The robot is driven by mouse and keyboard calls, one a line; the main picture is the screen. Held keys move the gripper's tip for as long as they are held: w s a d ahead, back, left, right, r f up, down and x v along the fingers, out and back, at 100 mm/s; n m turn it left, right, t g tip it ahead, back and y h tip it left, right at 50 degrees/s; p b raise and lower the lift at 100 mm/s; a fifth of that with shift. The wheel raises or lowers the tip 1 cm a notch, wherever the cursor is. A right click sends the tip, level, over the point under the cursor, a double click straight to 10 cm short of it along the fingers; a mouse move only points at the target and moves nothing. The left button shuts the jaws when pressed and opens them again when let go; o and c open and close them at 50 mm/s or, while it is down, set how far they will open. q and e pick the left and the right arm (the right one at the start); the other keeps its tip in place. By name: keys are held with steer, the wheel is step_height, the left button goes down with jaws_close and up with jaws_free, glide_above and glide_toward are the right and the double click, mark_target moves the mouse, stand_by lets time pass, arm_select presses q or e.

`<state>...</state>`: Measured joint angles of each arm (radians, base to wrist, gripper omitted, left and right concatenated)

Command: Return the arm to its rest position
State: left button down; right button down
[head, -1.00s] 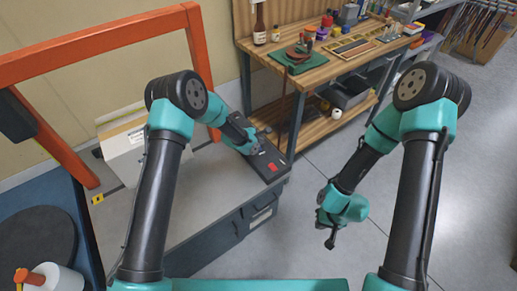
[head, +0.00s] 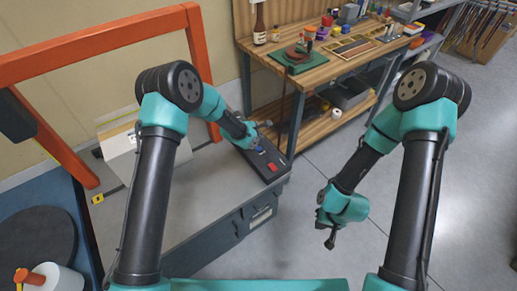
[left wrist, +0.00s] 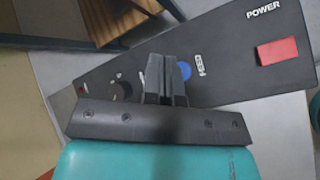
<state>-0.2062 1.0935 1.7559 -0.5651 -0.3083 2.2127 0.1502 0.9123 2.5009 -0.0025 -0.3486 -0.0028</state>
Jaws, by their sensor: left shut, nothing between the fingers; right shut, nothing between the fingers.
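My left gripper (head: 256,137) is shut and empty over the dark control panel (head: 268,171) on the grey cabinet. In the left wrist view its closed fingers (left wrist: 167,78) lie in front of the panel (left wrist: 225,75), beside a blue round button (left wrist: 185,70). I cannot tell whether the fingers touch the panel. A red switch (left wrist: 277,51) sits near the "POWER" label, and a dark knob (left wrist: 121,90) is to the left of the fingers. My right gripper (head: 330,238) is shut and empty, hanging over the floor at right.
An orange frame (head: 100,45) stands at the left. A wooden workbench (head: 310,75) with tools and bottles is at the back. A pale box (head: 130,150) stands on the cabinet top (head: 190,195). The floor (head: 420,60) at right is open.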

stand_by(0.4)
